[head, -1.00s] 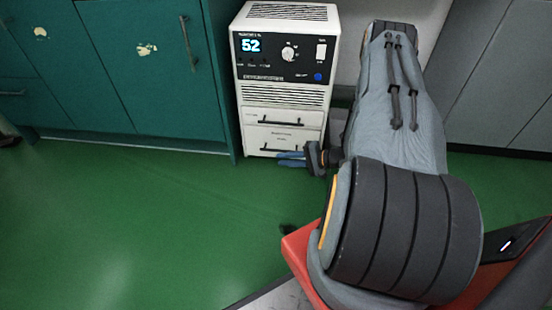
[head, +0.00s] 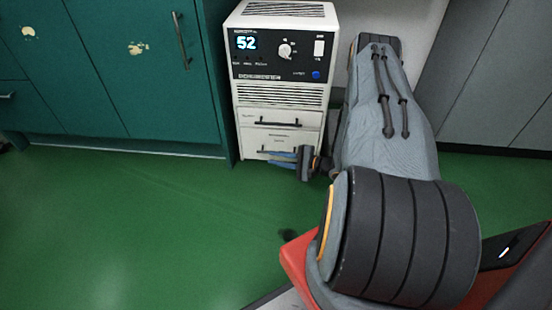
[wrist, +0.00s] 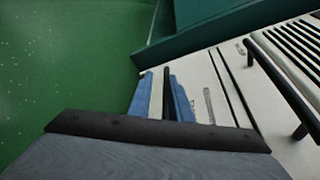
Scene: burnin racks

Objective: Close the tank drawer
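The white cabinet unit with a display reading 52 has two drawers low on its front. The lower drawer (head: 255,139) looks about flush in the head view; a small opening is hard to rule out. My gripper (head: 283,155) is at the lower drawer's front and covers most of its handle. In the wrist view, the blue fingers of my gripper (wrist: 162,97) stand on either side of the dark handle bar (wrist: 166,88). A pale gap shows between the left finger and the bar, so the fingers are open around it. Which drawer is the tank drawer is not readable.
The upper drawer (head: 247,117) has its own dark handle (wrist: 285,85) and looks closed. A teal cabinet (head: 130,80) stands close on the left, grey cabinets (head: 495,80) on the right.

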